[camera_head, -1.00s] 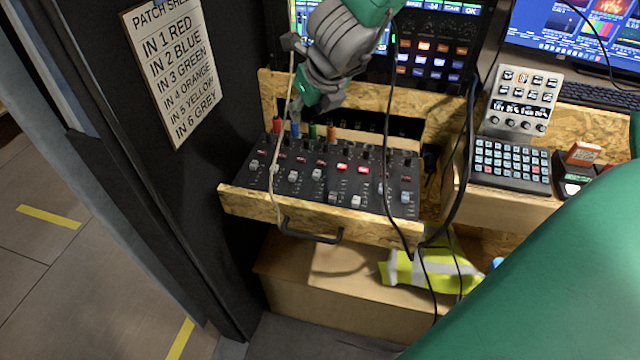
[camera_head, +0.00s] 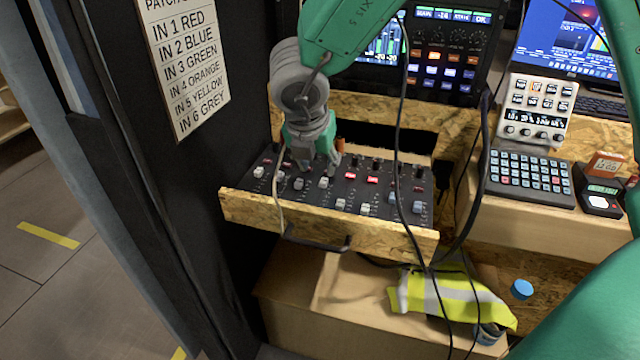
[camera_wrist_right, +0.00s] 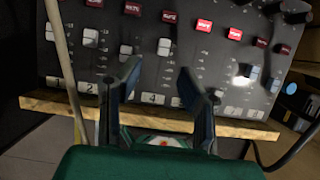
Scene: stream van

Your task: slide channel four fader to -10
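The mixer (camera_head: 385,180) lies in a pulled-out wooden drawer, with a row of faders. The channel four fader (camera_head: 323,183) has a light cap; in the right wrist view its cap (camera_wrist_right: 164,47) sits partway up its slot, above the label "4" (camera_wrist_right: 152,98). My right gripper (camera_head: 319,166) reaches down over the mixer close to this fader. In the right wrist view its two fingers (camera_wrist_right: 160,68) are spread, one on each side of the channel four column, with nothing between them; I cannot tell if they touch the panel. My left gripper is not in view.
Black cables (camera_head: 400,130) hang in front of the mixer's right part, and a pale cable runs by its left. The drawer front (camera_head: 400,238) has a black handle. Neighbouring fader caps (camera_head: 299,184) stand close. A keypad (camera_head: 530,178) is at the right.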

